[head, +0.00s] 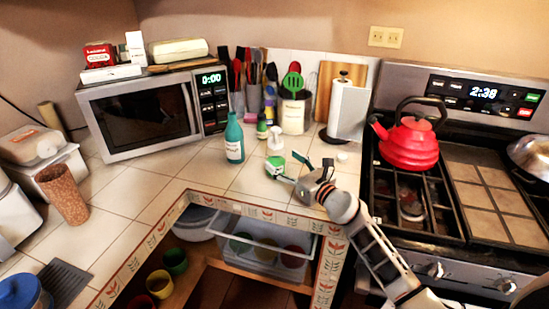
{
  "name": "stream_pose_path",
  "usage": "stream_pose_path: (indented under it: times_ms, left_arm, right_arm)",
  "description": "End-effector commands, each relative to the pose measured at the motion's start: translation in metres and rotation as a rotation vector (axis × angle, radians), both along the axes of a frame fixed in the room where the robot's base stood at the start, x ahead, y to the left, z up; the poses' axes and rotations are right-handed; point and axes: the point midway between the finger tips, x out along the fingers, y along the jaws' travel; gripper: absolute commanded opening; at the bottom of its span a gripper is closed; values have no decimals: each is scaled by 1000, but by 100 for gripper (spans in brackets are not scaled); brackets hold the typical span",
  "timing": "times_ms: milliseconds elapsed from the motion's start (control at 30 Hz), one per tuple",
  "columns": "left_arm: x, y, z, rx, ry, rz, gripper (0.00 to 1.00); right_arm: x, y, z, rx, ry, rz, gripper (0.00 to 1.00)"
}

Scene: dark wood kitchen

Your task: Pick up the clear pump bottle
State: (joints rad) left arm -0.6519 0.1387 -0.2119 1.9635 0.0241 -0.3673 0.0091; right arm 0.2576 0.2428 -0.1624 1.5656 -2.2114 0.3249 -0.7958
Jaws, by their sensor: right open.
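A small pale bottle with a white pump-like top (275,138), which looks like the clear pump bottle, stands on the tiled counter right of a teal bottle (234,140). My right gripper (291,168) is open and empty above the counter, in front of the pale bottle and a little to its right. Its fingers point left and away from me. A small green and white item (274,164) is just beyond the fingertips; I cannot tell whether they touch it. My left gripper is not in view.
A utensil crock (295,112) and a paper towel holder (348,108) stand behind. A microwave (145,115) is at the left. A red kettle (410,145) sits on the stove at the right. The counter's tiled edge (265,214) is in front, with open shelves below.

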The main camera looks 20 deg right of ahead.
Motion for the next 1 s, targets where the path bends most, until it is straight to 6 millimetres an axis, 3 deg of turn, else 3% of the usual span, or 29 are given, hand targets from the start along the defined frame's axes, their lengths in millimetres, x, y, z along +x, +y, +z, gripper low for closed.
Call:
stream_pose_path:
  times_ms: [433,767,933,967,1000]
  left_arm:
    - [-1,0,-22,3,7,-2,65]
    - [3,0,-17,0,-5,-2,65]
    - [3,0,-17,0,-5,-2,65]
    - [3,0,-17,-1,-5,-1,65]
    - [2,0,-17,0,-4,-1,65]
  right_arm:
    - [52,13,-5,2,0,1,66]
    - [57,15,-4,2,0,0,66]
    - [57,15,-4,2,0,0,24]
    - [57,15,-4,2,0,0,18]
    - [57,15,-4,2,0,0,18]
